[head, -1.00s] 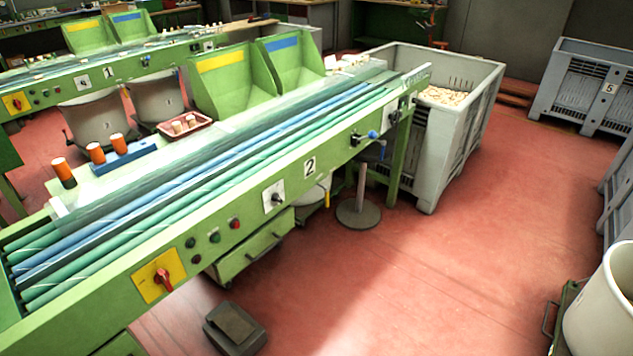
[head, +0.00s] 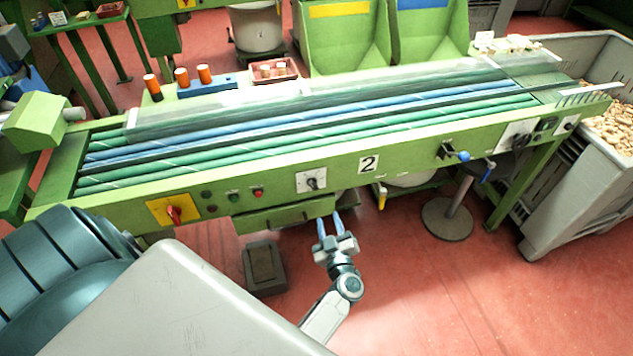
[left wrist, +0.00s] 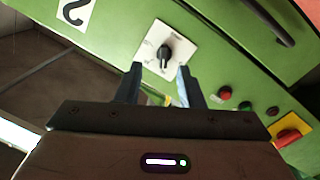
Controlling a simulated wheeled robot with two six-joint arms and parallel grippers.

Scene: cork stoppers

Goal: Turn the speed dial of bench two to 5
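The speed dial (head: 312,183) is a black knob on a white plate on the green front panel of bench two (head: 367,164). In the left wrist view the dial (left wrist: 165,54) is just beyond the fingertips, between them in the picture. Its scale marks are too small to read. My left gripper (head: 330,224) is below the dial in the head view, its fingers pointing up toward the panel. It also shows in the left wrist view (left wrist: 158,80), open and empty, apart from the knob. My right gripper is not in view.
Left of the dial are a red button (head: 258,193), other small buttons, and a red switch on a yellow plate (head: 173,213). A blue-knobbed lever (head: 464,156) sticks out on the right. A drawer (head: 285,218) is below the panel. A grey pedal box (head: 264,268) stands on the floor.

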